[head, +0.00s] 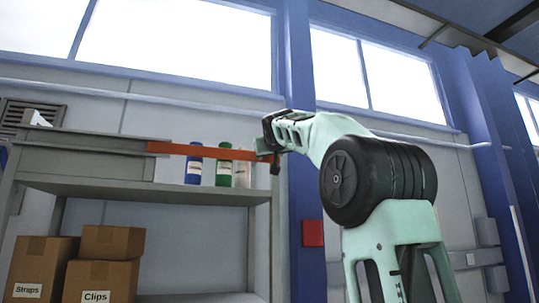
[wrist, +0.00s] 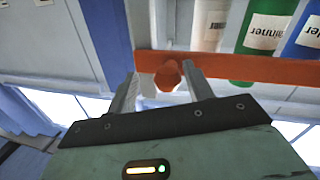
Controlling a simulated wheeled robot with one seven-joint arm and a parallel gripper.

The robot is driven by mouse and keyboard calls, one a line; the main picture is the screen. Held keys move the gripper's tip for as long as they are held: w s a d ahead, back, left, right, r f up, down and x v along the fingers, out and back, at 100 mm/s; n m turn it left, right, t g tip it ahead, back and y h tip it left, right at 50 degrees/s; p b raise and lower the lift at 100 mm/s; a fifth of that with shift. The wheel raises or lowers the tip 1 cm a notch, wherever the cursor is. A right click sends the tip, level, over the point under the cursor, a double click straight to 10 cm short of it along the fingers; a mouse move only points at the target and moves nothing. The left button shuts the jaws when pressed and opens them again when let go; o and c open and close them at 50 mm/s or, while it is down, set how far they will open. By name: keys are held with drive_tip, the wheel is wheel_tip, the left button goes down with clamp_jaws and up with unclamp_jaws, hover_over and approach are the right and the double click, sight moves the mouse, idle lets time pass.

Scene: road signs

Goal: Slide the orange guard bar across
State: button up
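The orange guard bar (head: 200,151) runs across the front of the upper shelf in the head view, in front of several bottles. In the wrist view the bar (wrist: 255,69) crosses the upper half, with a round orange knob (wrist: 168,75) near its left end. My gripper (wrist: 162,82) has its two fingers apart, one on each side of the knob. Gaps show between the knob and the fingers, so it looks open. In the head view my gripper (head: 270,158) is at the bar's right end; its fingertips are small there.
Blue (head: 194,164), green (head: 224,166) and pale bottles stand behind the bar on the grey shelf (head: 120,188). Cardboard boxes labelled Straps (head: 38,270) and Clips (head: 100,282) sit below. A blue post (head: 302,110) with a red box (head: 313,233) stands right of the shelf.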

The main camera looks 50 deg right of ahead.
drive_tip(key=shift+a, duration=0.15)
drive_tip(key=b+v, duration=0.7)
drive_tip(key=v, duration=1)
drive_tip(key=shift+b, duration=0.35)
drive_tip(key=shift+s+a, duration=0.1)
drive_tip(key=shift+s, duration=0.05)
